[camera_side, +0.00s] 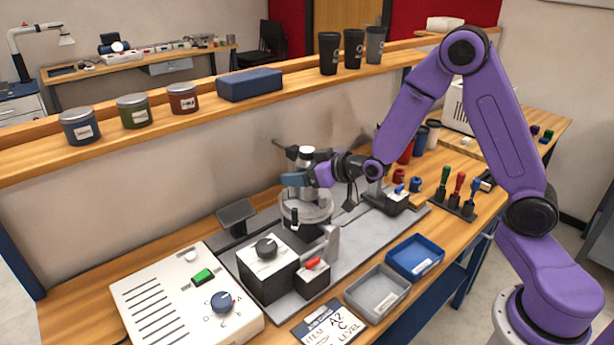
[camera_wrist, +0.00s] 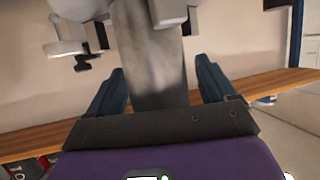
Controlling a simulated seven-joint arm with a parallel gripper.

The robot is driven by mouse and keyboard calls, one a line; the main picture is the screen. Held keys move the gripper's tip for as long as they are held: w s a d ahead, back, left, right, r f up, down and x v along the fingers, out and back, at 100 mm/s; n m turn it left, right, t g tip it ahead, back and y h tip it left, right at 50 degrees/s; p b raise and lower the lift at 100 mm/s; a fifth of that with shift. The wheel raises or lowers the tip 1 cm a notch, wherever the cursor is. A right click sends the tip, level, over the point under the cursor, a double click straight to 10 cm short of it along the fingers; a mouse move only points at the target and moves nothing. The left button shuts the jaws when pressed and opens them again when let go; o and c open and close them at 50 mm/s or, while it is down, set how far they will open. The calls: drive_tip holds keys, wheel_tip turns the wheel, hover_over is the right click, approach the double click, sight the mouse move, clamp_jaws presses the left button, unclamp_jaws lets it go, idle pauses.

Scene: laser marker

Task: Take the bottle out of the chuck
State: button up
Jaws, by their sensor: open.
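The bottle (camera_wrist: 155,70) is a grey metallic cylinder that runs up the middle of the wrist view. My gripper (camera_wrist: 161,68) is open, with one blue finger on each side of the bottle. A gap shows at the right finger and a narrower one at the left. In the side view my gripper (camera_side: 295,179) is level with the bottle, just above the chuck. The bottle's lower end is hidden there.
A black-and-white block with a knob (camera_side: 267,265) stands in front of the chuck. A white control box (camera_side: 185,300) is at left, grey (camera_side: 378,292) and blue (camera_side: 415,257) trays at front right. A shelf (camera_side: 215,110) runs behind.

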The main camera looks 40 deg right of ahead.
drive_tip(key=shift+w, duration=0.15)
drive_tip(key=c, duration=1.1)
drive_tip(key=shift+r, duration=0.1)
